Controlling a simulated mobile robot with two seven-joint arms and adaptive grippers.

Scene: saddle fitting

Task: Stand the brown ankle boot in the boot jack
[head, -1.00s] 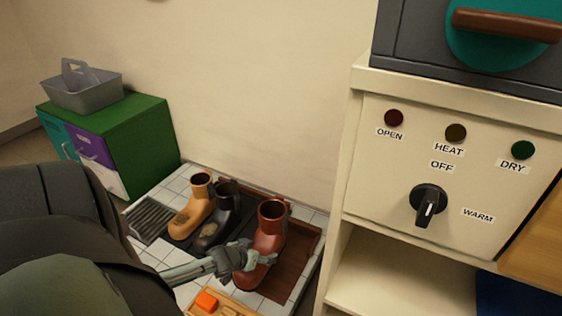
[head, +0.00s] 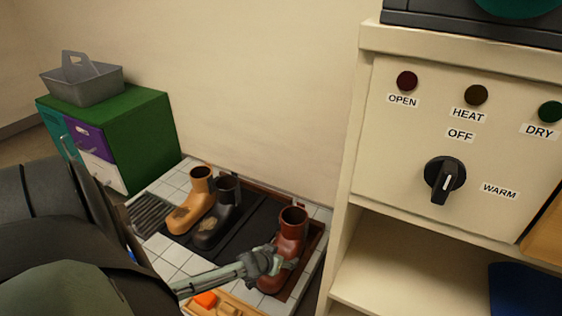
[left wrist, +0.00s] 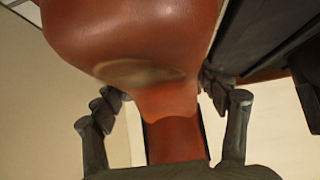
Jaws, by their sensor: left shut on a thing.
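The reddish-brown ankle boot (head: 291,232) stands roughly upright at the right of the tiled surface, over a dark brown tray (head: 316,247). My left gripper (head: 276,262) is shut on it from the left, low on the boot. In the left wrist view the boot (left wrist: 130,40) fills the top, with a scuffed patch, and its narrower part lies between my fingers (left wrist: 165,97). I cannot tell whether the sole touches the tray. I cannot make out the boot jack for certain. My right gripper is not in view.
A black boot (head: 216,222) and a tan boot (head: 187,212) stand left on a black mat (head: 250,232), whose right part is bare. An orange block (head: 205,299) lies in a light wooden tray (head: 228,310) in front. A cream cabinet (head: 347,190) rises close on the right.

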